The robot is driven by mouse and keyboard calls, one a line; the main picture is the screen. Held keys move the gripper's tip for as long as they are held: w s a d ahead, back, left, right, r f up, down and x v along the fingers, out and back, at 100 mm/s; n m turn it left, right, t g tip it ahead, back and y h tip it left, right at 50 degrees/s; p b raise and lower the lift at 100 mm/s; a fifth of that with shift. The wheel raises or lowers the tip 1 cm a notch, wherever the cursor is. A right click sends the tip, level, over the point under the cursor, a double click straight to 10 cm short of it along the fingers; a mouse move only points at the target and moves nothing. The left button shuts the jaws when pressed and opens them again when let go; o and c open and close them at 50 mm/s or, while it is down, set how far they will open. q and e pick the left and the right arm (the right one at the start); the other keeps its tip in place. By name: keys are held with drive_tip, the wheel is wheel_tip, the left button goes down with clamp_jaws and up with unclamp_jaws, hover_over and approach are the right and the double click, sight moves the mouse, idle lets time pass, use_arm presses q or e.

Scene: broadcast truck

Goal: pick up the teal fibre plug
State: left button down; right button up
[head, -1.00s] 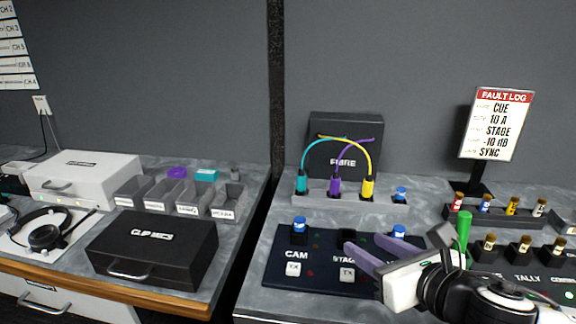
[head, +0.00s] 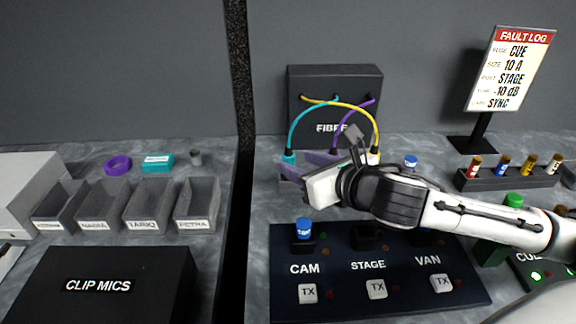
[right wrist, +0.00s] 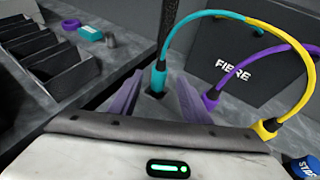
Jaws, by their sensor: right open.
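The teal fibre plug (head: 289,156) stands upright at the left end of the plug row, its teal cable arching to the black FIBRE box (head: 335,105). In the right wrist view the teal plug (right wrist: 158,80) stands between the two purple fingers of my right gripper (right wrist: 158,92), near their tips. The fingers are open, with a gap visible beside the plug. In the head view my right gripper (head: 303,160) reaches in from the right, partly hiding the plug row. The purple plug (right wrist: 210,99) and yellow plug (right wrist: 267,128) stand to the right. My left gripper is not seen.
A dark CAM/STAGE/VAN panel (head: 345,288) lies in front, with a blue-capped plug (head: 303,228) on it.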

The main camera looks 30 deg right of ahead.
sight(292, 160)
drive_tip(key=x, duration=0.5)
drive_tip(key=shift+w, duration=0.1)
drive_tip(key=shift+c, duration=0.4)
clamp_jaws()
